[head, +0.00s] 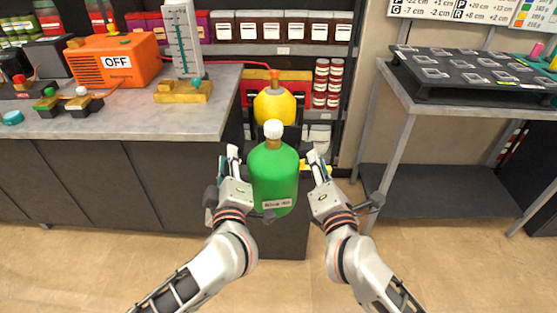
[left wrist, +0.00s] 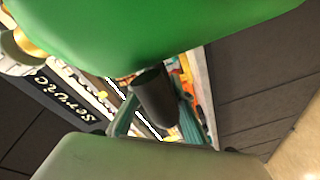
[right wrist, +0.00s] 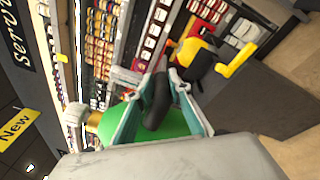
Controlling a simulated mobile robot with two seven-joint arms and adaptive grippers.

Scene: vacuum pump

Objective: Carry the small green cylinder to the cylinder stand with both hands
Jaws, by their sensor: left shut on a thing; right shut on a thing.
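The small green cylinder (head: 273,180) hangs upright between my two grippers, with a white cap, a brass neck and a label low on its front. Its green side fills the top of the left wrist view (left wrist: 170,30). My left gripper (head: 233,155) is shut on a dark grip on its left side; this grip (left wrist: 155,98) shows between the teal fingers. My right gripper (head: 315,160) is shut on the matching dark grip (right wrist: 157,100) on the other side. I cannot clearly make out the cylinder stand; the cylinder hides part of what is behind it.
A yellow cylinder (head: 275,106) stands behind the green one, by the shelves. The left counter (head: 150,115) holds an orange box (head: 115,62) and a gauge (head: 183,40). A metal table (head: 404,95) with a black panel (head: 475,72) stands right. Open floor lies in front.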

